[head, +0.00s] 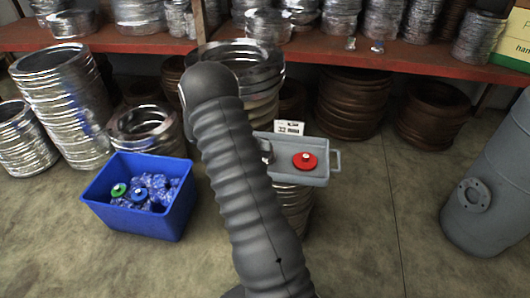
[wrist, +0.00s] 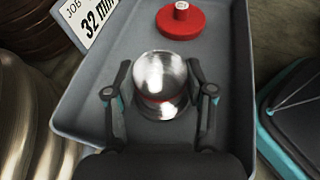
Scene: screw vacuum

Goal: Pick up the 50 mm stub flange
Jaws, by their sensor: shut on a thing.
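A shiny silver stub flange (wrist: 160,80) is between the two dark fingers of my gripper (wrist: 159,92) in the wrist view. The fingers are shut on it from both sides. It is over the floor of a grey tray (wrist: 95,95); I cannot tell whether it touches the tray. Its size cannot be read. In the head view my arm hides the gripper and most of the flange; a bit of silver (head: 267,150) shows beside the arm, in the left part of the tray (head: 318,180).
A red round piece with a knob (wrist: 181,20) sits in the tray. A card (wrist: 92,18) at the tray edge reads "JOB 32 mm". A blue bin (head: 150,222) with green and blue knobbed pieces stands left. A grey tank (head: 490,190) stands right. Red shelving (head: 120,41) runs behind.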

